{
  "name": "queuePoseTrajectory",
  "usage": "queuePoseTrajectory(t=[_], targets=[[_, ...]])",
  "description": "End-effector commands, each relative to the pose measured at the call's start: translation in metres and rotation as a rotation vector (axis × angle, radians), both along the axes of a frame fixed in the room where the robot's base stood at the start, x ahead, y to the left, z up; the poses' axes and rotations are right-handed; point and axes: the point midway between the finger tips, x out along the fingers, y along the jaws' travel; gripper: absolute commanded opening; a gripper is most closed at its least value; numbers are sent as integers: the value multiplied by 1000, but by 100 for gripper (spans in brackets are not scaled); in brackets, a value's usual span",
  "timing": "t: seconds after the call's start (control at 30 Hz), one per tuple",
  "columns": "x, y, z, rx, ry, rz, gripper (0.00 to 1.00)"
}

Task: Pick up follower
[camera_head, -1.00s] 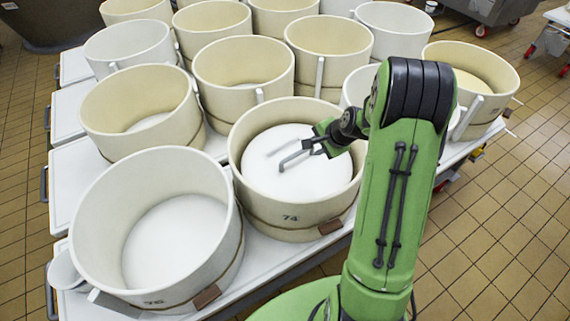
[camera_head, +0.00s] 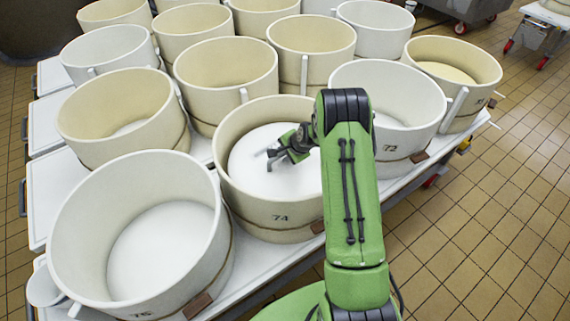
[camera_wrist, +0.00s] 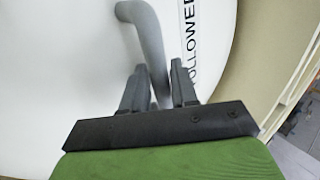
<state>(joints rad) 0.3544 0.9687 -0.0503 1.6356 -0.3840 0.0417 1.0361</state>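The follower (camera_head: 255,173) is a white disc lying inside the vat marked 74 (camera_head: 280,217). In the wrist view its white face carries a "FOLLOWER" label (camera_wrist: 190,45), partly hidden by my gripper. A bent grey handle (camera_wrist: 148,40) stands on the disc and runs down between my fingers. My gripper (camera_wrist: 159,72) is open around the handle, one finger on each side; I cannot tell whether either finger touches it. In the head view my gripper (camera_head: 272,157) is low inside the vat, above the disc.
Vat 76 (camera_head: 215,235) stands in front to the left and vat 72 (camera_head: 420,135) to the right. Several other cream vats crowd behind on white tables.

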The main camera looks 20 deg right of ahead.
Motion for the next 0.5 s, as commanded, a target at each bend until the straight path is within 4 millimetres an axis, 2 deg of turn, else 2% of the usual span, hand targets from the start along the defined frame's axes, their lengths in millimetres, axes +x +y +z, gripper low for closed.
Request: queuePoseTrajectory(t=[0.1, 0.27, 0.3, 0.5], targets=[[0, 0, 1, -1, 0, -1, 27], [0, 0, 1, 0, 0, 0, 2], [0, 0, 1, 0, 0, 0, 0], [-1, 0, 1, 0, 0, 0, 0]])
